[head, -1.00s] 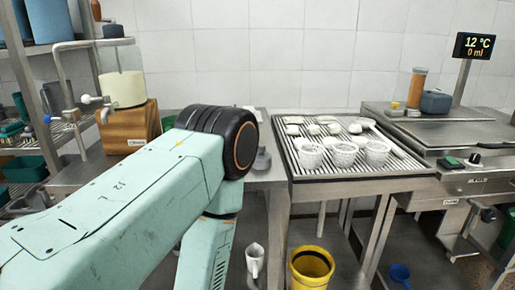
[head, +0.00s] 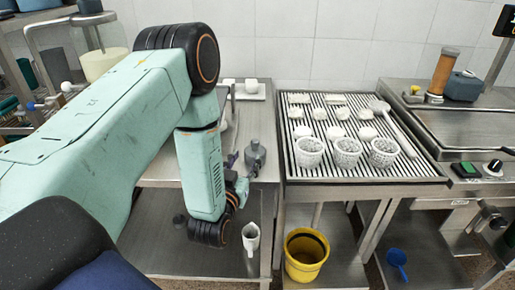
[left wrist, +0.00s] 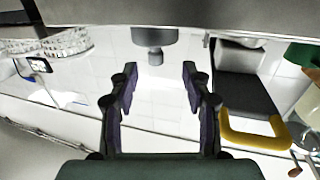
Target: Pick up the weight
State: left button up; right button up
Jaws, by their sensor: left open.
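The weight (head: 255,156) is a grey, knobbed metal piece standing on the steel table, left of the draining rack, in the head view. My left gripper (head: 238,168) is close beside it on its left, partly hidden by my own wrist. In the left wrist view the weight (left wrist: 154,38) shows at the top centre, beyond the two purple-grey fingers. My left gripper (left wrist: 160,82) is open there, with nothing between its fingers. The weight appears apart from the fingertips. My right gripper is not in view.
A slatted draining rack (head: 287,166) to the right holds perforated baskets (head: 347,152) and white pieces. A yellow bucket (head: 306,254), a white jug (head: 251,239) and a blue scoop (head: 397,258) are below. A white tray (head: 245,96) lies at the back of the table.

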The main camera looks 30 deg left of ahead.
aim_at(254, 147)
pick_arm(q)
jog(key=shift+w+r, duration=0.4)
jog(key=shift+w, duration=0.55)
jog(key=x, duration=0.2)
jog(key=f+x, duration=0.1)
jog(key=x, duration=0.2)
jog(key=shift+w, duration=0.15)
jog(key=shift+r, duration=0.2)
